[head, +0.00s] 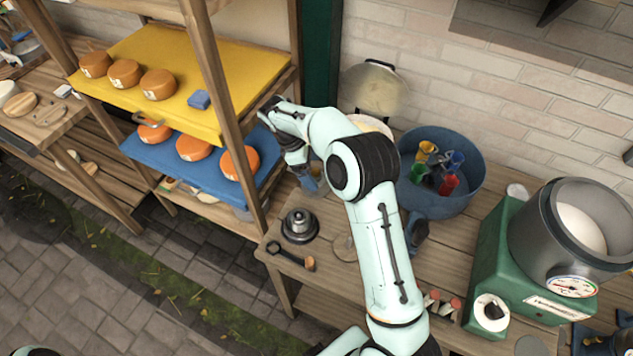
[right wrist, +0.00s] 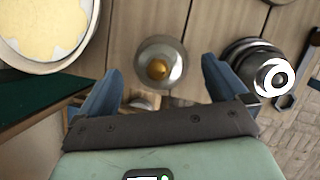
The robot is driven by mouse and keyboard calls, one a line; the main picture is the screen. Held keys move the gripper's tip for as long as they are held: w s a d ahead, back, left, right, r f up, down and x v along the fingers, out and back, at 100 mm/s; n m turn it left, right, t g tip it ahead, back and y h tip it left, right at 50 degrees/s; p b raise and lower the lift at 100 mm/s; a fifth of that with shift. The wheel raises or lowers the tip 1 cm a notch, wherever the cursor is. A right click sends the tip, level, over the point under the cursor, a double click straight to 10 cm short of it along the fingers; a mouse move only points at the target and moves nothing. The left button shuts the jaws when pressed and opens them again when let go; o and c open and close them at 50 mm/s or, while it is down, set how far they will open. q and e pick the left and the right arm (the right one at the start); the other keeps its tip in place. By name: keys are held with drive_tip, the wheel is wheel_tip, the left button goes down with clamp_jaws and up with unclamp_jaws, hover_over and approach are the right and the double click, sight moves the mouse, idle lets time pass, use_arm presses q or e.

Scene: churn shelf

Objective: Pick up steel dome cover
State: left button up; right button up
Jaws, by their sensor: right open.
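A round, shiny steel piece with a brass-coloured knob, which looks like the steel dome cover (right wrist: 172,52), stands on the wooden bench in the right wrist view. My right gripper (right wrist: 160,80) is open, with its two blue fingers apart on either side of the dome in that view; nothing is held. In the head view my right gripper (head: 308,182) points down over the left end of the bench and mostly hides the dome. My left gripper is not in view.
A dark, stepped metal piece with a round top (head: 299,226) stands close by; it also shows in the right wrist view (right wrist: 268,72). A wooden-handled tool (head: 291,256) lies at the bench's front edge. A blue tub (head: 440,203) and a green-based machine (head: 520,262) stand to the right.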

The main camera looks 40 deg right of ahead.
sight(320, 178)
drive_tip(key=shift+x, duration=2.7)
drive_tip(key=shift+r, duration=0.1)
drive_tip(key=c, duration=1)
